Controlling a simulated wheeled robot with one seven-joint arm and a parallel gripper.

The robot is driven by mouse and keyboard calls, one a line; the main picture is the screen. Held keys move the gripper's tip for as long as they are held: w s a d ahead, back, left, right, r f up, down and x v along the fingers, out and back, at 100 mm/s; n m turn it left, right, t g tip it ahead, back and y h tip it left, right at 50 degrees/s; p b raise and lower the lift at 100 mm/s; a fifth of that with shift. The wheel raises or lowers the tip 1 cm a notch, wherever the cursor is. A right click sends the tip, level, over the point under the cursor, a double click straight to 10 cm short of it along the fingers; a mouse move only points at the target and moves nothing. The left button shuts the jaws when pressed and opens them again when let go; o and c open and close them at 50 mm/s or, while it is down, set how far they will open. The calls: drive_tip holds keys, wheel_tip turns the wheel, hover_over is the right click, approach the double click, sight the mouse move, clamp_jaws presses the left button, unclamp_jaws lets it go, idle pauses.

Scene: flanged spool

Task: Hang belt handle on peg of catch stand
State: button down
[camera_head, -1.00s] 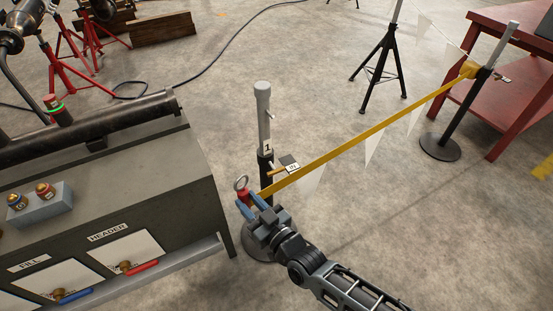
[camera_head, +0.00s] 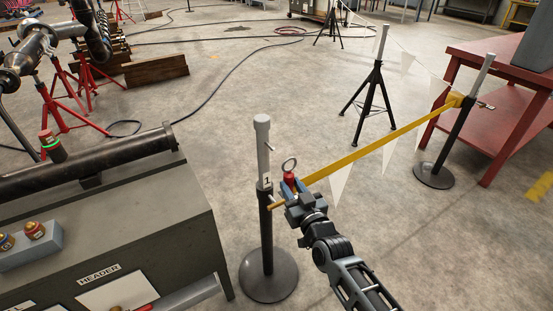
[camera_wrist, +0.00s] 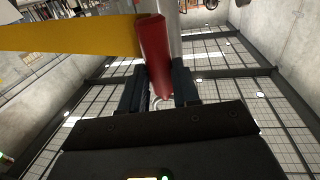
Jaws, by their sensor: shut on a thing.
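The catch stand (camera_head: 266,225) is an upright post on a round base, grey above and black below, with a "1" label. A short peg (camera_head: 270,147) juts from its upper grey part. My gripper (camera_head: 289,186) is shut on the red belt handle (camera_head: 289,177), which has a metal ring (camera_head: 289,164) on top. The handle is just right of the post in the head view, with its ring lower than the peg. The yellow belt (camera_head: 370,148) runs from it to the far stand. In the wrist view, the red handle (camera_wrist: 155,50) sits between the fingers (camera_wrist: 159,88).
The far belt stand (camera_head: 455,140) stands by a red workbench (camera_head: 500,100). A grey bench (camera_head: 120,230) with a dark pipe is at left. A black tripod (camera_head: 372,95) stands behind the belt. White pennants hang near the belt. Open floor lies right of my arm.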

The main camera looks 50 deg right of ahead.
drive_tip(key=shift+r+p, duration=0.15)
drive_tip(key=shift+p, duration=0.15)
drive_tip(key=shift+d+r+p, duration=0.1)
drive_tip(key=shift+p, duration=1.35)
drive_tip(key=shift+w+f, duration=0.1)
drive_tip(key=shift+f, duration=0.15)
drive_tip(key=shift+w+d+f, duration=0.1)
drive_tip(key=shift+w, duration=0.5)
drive_tip(key=shift+w+a+f+b+x, duration=0.1)
drive_tip(key=shift+a+f+b+x, duration=0.25)
drive_tip(key=shift+x, duration=1.1)
drive_tip(key=shift+w+a+f+b+x, duration=0.15)
drive_tip(key=shift+b+x, duration=0.35)
drive_tip(key=shift+x, duration=0.95)
drive_tip(key=shift+w+a+f+b+x, duration=0.15)
drive_tip(key=shift+f+b+x, duration=0.25)
drive_tip(key=shift+x, duration=1.05)
drive_tip(key=shift+r, duration=0.1)
